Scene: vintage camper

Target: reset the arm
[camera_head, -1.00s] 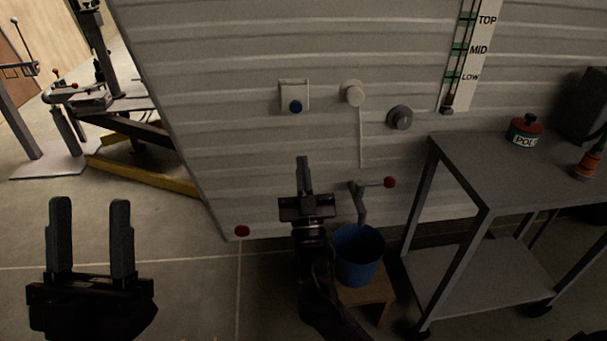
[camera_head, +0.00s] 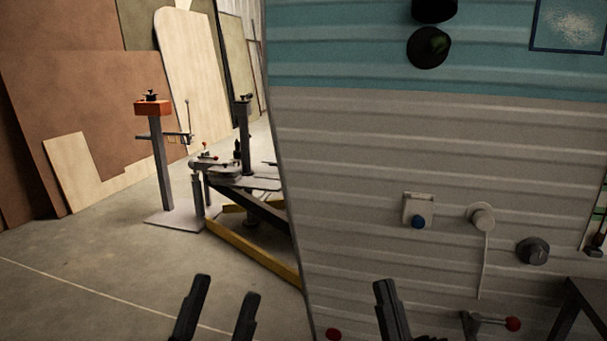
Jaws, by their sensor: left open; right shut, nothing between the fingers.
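My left gripper (camera_head: 218,308) is at the bottom of the head view, left of the camper wall, over the concrete floor. Its two dark fingers stand apart with nothing between them. My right gripper (camera_head: 391,308) is at the bottom, in front of the lower camper wall. Its fingers are together and hold nothing. Both wrists and arms are cut off by the lower picture edge.
A yellow-based stand (camera_head: 252,253) is behind left. Floor at left is clear.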

